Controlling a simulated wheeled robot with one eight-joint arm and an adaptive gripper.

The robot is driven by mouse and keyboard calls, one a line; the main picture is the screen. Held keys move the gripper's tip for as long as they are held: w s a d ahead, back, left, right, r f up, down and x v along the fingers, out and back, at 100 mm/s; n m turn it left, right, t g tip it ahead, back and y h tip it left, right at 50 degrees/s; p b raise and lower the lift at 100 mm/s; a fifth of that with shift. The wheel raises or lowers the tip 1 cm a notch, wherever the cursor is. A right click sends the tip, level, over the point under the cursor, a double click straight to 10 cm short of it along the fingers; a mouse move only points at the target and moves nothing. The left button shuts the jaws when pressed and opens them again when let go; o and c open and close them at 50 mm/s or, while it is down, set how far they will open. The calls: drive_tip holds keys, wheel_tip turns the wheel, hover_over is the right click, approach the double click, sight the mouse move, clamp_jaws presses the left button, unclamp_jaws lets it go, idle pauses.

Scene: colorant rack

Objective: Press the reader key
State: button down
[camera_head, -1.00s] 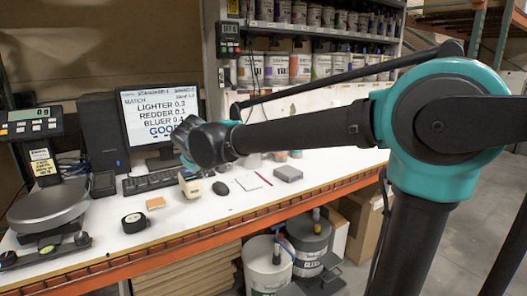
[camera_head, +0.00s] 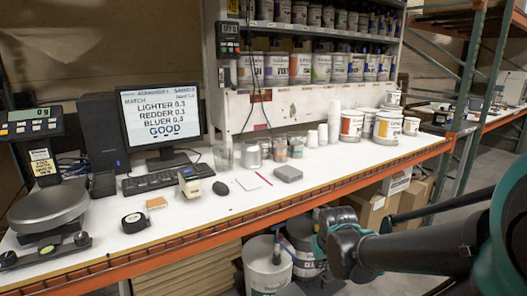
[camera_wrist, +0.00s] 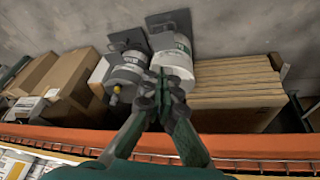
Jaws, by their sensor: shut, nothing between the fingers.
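In the head view a small beige device (camera_head: 190,181) with a dark top stands on the white bench, in front of the keyboard. It looks like the reader; its key is too small to make out. The monitor (camera_head: 160,117) behind it shows match lines and the word GOOD in blue. My gripper (camera_wrist: 162,78) is shut and empty, its fingertips together in the wrist view. In the head view its hand (camera_head: 337,243) is low at the right, in front of the bench's orange edge, well apart from the device. The reader is not seen in the wrist view.
A scale (camera_head: 48,208) stands at the left. Cans (camera_head: 351,126) stand at the right. Buckets (camera_head: 267,268) stand below the bench edge.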

drive_tip(key=shift+m, duration=0.5)
drive_tip(key=s, duration=0.1)
drive_tip(key=s+d+f, duration=0.1)
drive_tip(key=s+f, duration=0.1)
drive_tip(key=shift+s+d+f, duration=0.2)
drive_tip(key=shift+s+d, duration=0.05)
drive_tip(key=shift+s, duration=0.05)
